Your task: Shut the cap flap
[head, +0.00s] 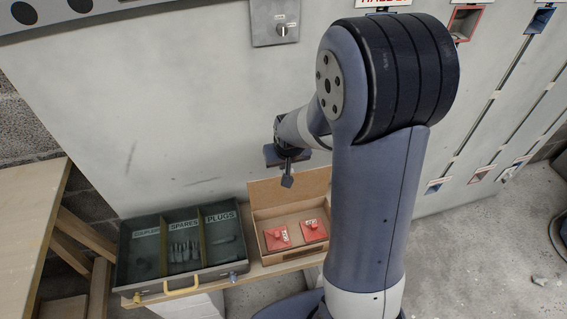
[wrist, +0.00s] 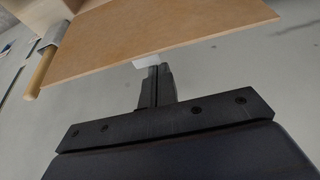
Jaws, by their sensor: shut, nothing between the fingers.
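A cardboard box (head: 262,240) stands on the wooden bench, with two red caps (head: 276,237) (head: 314,230) inside. Its brown flap (head: 268,193) stands raised at the back, so the box is open. My gripper (head: 287,181) is above the flap and in front of the pale wall panel. In the wrist view my gripper (wrist: 158,72) is shut and empty. A brown board that looks like the flap (wrist: 165,35) spans the top there. A small white piece (wrist: 146,61) shows at its edge beside my fingertips; I cannot tell whether they touch.
A dark tray (head: 125,262) with labelled compartments and a yellow handle (head: 182,287) is left of the box. A wooden table (head: 30,205) stands at far left. My upright arm is close on the box's right. The pale wall panel (head: 160,100) rises behind.

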